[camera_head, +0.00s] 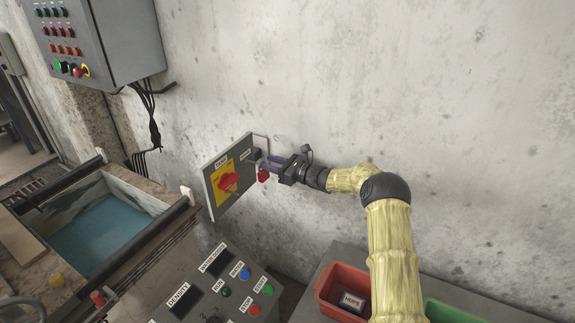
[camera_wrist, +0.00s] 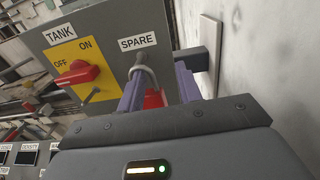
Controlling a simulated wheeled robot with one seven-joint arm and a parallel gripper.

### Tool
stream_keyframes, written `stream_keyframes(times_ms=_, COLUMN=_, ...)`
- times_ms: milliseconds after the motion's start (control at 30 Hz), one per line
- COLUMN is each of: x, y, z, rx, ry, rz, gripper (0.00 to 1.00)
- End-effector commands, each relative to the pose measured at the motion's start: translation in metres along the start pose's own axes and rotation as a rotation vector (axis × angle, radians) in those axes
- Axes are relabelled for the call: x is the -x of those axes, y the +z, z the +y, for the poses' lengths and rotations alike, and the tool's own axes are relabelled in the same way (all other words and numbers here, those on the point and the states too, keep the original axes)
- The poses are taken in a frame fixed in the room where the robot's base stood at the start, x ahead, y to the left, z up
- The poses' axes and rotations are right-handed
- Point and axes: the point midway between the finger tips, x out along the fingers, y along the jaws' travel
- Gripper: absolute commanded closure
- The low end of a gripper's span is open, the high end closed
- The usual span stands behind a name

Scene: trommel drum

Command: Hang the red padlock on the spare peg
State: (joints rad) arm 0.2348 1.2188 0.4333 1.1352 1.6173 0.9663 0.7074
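The red padlock (camera_wrist: 154,98) shows in the wrist view with its grey shackle looped around the spare peg (camera_wrist: 139,61), under the SPARE label. Its red body hangs below the peg. In the head view the padlock (camera_head: 264,176) shows just below and left of my fingertips. My gripper (camera_wrist: 159,88) has its two purple fingers apart, one on each side of the padlock body. A gap shows between the body and the right finger; contact on the left finger cannot be told. My gripper also shows in the head view (camera_head: 273,163), beside the panel.
The grey panel carries a red TANK switch (camera_wrist: 76,73) on a yellow plate, left of the peg. A white-edged wall plate (camera_wrist: 211,51) stands close on the right. Below are a console (camera_head: 217,290) and a red bin (camera_head: 323,287). The wall to the right is bare.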

Motion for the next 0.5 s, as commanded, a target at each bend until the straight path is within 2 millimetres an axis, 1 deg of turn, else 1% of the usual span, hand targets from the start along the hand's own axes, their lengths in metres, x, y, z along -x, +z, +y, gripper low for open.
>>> stream_keyframes(times_ms=33, x=-0.021, y=-0.001, z=0.021, rx=-0.011, ry=0.034, rz=-0.003, gripper=0.67)
stream_keyframes(times_ms=167, x=-0.009, y=-0.001, z=0.021, rx=-0.011, ry=0.034, rz=-0.001, gripper=0.67)
stream_keyframes(times_ms=267, x=0.008, y=-0.001, z=0.021, rx=-0.012, ry=0.034, rz=0.0, gripper=0.67)
stream_keyframes(times_ms=500, x=0.065, y=0.002, z=0.008, rx=-0.004, ry=0.011, rz=-0.005, gripper=0.67)
